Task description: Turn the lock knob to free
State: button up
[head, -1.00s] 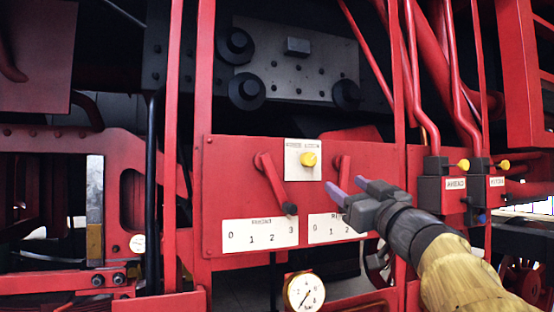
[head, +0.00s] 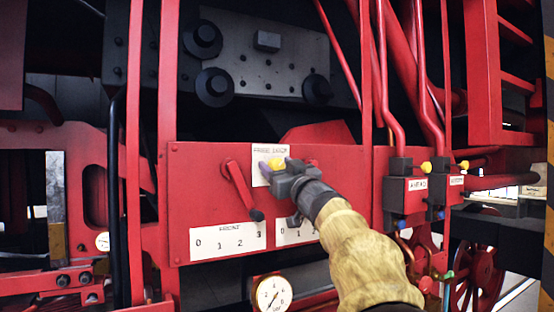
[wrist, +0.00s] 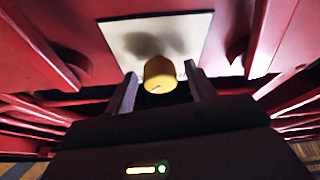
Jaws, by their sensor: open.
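The lock knob (head: 276,163) is a small yellow knob on a white plate (head: 259,180) on the red panel. The plate's lettering at the top is too blurred to read surely, and my gripper covers part of it. In the wrist view the knob (wrist: 159,75) stands out from the plate (wrist: 150,38), with a pale mark on its face. My gripper (head: 272,168) is open at the plate. In the wrist view its two fingers (wrist: 162,92) stand on either side of the knob, with a gap visible on each side.
A red lever (head: 242,190) hangs left of the plate above a FRONT scale (head: 228,240). A second scale (head: 295,232) is partly behind my arm. A pressure gauge (head: 272,294) sits below. Valve blocks with yellow knobs (head: 426,167) stand to the right. Red uprights flank the panel.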

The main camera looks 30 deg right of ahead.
jog(key=shift+w+r, duration=0.1)
jog(key=shift+w, duration=0.15)
jog(key=c, duration=1)
jog(key=shift+o, duration=0.2)
